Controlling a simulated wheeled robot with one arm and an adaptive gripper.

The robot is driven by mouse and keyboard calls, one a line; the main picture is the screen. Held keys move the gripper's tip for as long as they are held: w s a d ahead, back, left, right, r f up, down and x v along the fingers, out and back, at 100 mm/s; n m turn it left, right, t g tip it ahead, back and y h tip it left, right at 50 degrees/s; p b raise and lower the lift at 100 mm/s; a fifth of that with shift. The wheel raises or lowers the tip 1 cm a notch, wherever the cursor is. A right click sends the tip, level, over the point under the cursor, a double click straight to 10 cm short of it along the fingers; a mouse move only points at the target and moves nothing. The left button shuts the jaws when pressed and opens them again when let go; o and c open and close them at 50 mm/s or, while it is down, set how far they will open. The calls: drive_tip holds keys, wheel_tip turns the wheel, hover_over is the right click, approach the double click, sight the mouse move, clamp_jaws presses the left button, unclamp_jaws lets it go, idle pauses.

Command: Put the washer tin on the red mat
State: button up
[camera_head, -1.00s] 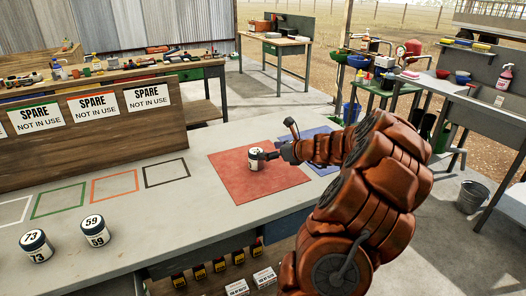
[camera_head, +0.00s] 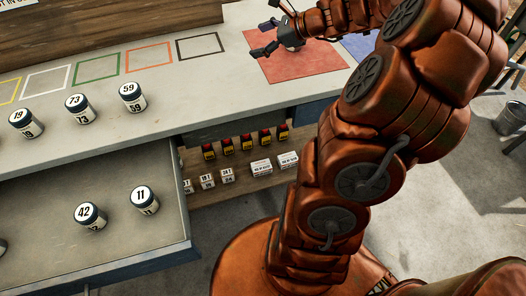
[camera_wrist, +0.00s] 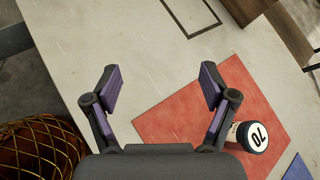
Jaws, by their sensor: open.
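A tin numbered 70 (camera_wrist: 258,137), white with a dark lid edge, stands on the red mat (camera_wrist: 168,108) in the wrist view. It is outside my right finger, which covers part of it. My gripper (camera_wrist: 158,84) is open, with nothing between its fingers. In the head view my gripper (camera_head: 264,36) is over the left part of the red mat (camera_head: 318,62), and the tin there (camera_head: 293,44) is mostly hidden behind it. The tins show numbers only, so I cannot tell by name which is the washer tin.
Tins 59 (camera_head: 131,98) and 73 (camera_head: 78,109) stand on the bench with another at left. An open drawer (camera_head: 120,256) below holds tins 42 (camera_head: 91,216) and 11 (camera_head: 144,200). A blue mat (camera_head: 359,46) lies right of the red one.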

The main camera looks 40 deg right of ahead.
drive_tip(key=s+a+f+n+g+y, duration=0.1)
drive_tip(key=s+a+n+g, duration=0.45)
drive_tip(key=a, duration=0.65)
drive_tip(key=s+a+f+n+g, duration=0.1)
drive_tip(key=s+a+n+g, duration=0.1)
drive_tip(key=s+a+n, duration=0.8)
drive_tip(key=s+a+f+n+g+h, duration=0.2)
drive_tip(key=s+a+n+g, duration=0.1)
drive_tip(key=s+a+n, duration=0.3)
drive_tip(key=s+d+n+g+h, duration=0.1)
drive_tip(key=s+d+n+h, duration=0.1)
drive_tip(key=s, duration=0.3)
drive_tip(key=s+d+f+n+g+h, duration=0.1)
drive_tip(key=s+d+n+h, duration=0.1)
drive_tip(key=s, duration=0.3)
drive_tip(key=shift+s+f+n, duration=0.3)
drive_tip(key=shift+n, duration=0.25)
drive_tip(key=shift+a, duration=0.1)
